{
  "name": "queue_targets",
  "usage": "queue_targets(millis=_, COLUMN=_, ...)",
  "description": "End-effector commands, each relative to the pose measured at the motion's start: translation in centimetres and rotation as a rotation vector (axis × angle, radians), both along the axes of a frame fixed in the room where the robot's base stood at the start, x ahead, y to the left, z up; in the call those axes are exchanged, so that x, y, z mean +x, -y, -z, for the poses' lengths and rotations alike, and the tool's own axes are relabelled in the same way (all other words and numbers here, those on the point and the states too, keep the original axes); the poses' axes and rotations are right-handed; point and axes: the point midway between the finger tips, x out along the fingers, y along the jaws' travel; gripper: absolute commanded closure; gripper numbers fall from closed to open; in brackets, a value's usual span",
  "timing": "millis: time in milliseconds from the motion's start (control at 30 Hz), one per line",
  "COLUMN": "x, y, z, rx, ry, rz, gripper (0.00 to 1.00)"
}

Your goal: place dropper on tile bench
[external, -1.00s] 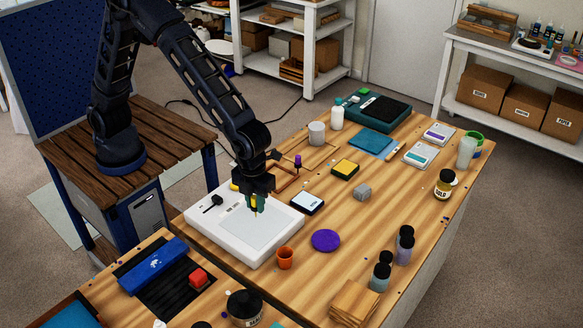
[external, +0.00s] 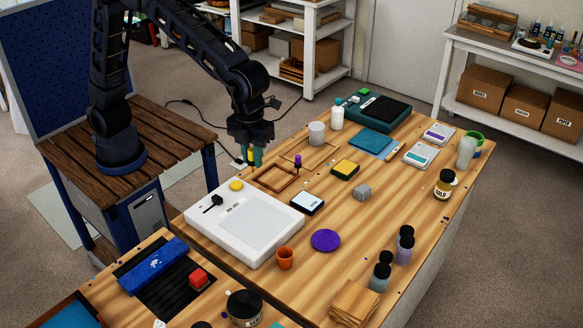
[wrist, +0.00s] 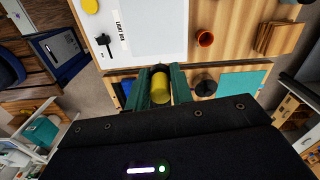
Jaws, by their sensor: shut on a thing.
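My gripper (external: 251,157) is shut on a yellow dropper (wrist: 160,88), which sits between the green fingers in the wrist view. In the external view it is raised, with the white light box (external: 205,243) below it; the dropper's tip is hard to make out. In the wrist view the gripper (wrist: 160,84) shows past the light box's edge, over the gap and the near bench. That near bench (external: 218,283), at the lower left, carries a black ridged mat, a blue tool and a red block. No label shows which bench is the tile bench.
An orange cup (external: 285,257), a purple disc (external: 325,240) and a small white scale (external: 307,203) stand beside the light box. A dark jar (external: 244,307) stands on the near bench. Wooden frames (external: 275,177) lie behind the light box.

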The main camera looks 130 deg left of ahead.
Motion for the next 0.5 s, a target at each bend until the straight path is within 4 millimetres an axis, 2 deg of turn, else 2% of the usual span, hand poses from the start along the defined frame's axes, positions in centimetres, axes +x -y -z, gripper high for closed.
queue_targets(millis=167, x=-3.0, y=-4.1, z=0.7, rx=-0.001, ry=0.0, rz=-0.021, gripper=0.98)
queue_targets(millis=300, x=-6.5, y=-8.0, z=1.5, rx=-0.001, ry=0.001, rz=-0.037, gripper=0.98)
queue_targets(millis=500, x=-11.7, y=-12.4, z=2.8, rx=-0.001, ry=0.002, rz=-0.056, gripper=0.98)
